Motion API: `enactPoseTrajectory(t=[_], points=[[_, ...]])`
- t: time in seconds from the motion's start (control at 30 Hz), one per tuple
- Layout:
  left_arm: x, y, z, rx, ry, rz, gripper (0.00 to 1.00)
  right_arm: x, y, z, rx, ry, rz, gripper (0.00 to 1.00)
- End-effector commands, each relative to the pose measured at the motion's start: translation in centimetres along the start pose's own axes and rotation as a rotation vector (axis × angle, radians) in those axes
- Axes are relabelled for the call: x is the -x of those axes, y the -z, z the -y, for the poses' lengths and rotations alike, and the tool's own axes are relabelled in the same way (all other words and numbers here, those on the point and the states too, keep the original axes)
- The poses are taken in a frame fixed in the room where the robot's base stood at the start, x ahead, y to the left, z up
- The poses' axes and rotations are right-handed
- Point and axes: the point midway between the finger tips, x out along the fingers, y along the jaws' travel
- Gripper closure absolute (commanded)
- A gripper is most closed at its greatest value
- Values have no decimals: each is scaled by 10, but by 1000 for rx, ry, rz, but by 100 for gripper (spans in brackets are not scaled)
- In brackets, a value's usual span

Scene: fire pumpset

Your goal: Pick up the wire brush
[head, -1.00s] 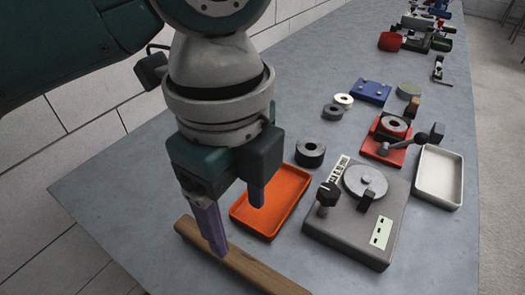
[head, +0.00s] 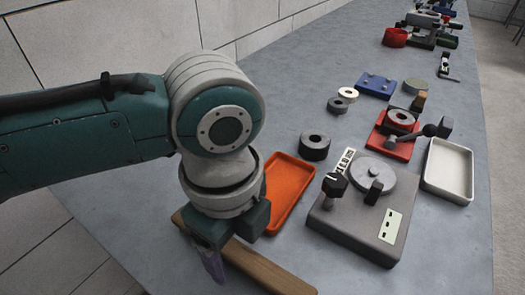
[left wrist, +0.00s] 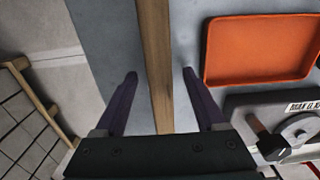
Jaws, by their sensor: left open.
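A long wooden bar (head: 262,267), which looks like the wire brush's handle, lies on the bench at the near left. No bristles show, so I cannot confirm it. In the left wrist view the bar (left wrist: 156,35) runs between the two purple fingers of my left gripper (left wrist: 159,75). The fingers are apart, one on each side of the bar, with visible gaps. In the head view my left gripper (head: 218,262) points down over the bar and hides part of it; only one finger shows clearly. My right gripper is not in view.
An orange tray (head: 286,190) lies just beyond the bar. A grey fixture with a round disc (head: 340,220) stands right of it. A dark ring (head: 315,147), a red fixture (head: 388,148), a white tray (head: 449,172) and a blue block (head: 376,85) lie further back.

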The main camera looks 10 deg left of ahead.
Motion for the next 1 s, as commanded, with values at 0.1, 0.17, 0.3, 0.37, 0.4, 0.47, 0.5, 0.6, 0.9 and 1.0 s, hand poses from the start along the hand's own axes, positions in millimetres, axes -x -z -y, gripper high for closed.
enactPoseTrajectory(t=[0.1,0.17,0.3,0.37,0.4,0.47,0.5,0.6,0.9,1.0], points=[[0,0,0,0,0,0,28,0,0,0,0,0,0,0],[0,0,0,0,0,0,28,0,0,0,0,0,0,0],[0,0,0,0,-1,0,28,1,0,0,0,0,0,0],[-1,0,0,0,-2,0,28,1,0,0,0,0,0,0],[-2,0,0,0,-2,0,28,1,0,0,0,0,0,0],[-3,0,0,0,-2,0,28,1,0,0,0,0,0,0],[-4,0,0,0,-2,0,28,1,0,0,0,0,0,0],[-4,0,0,0,-1,0,28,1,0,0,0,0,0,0],[-4,0,0,0,-1,0,34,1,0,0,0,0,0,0],[-4,0,0,0,-1,0,45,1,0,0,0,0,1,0]])
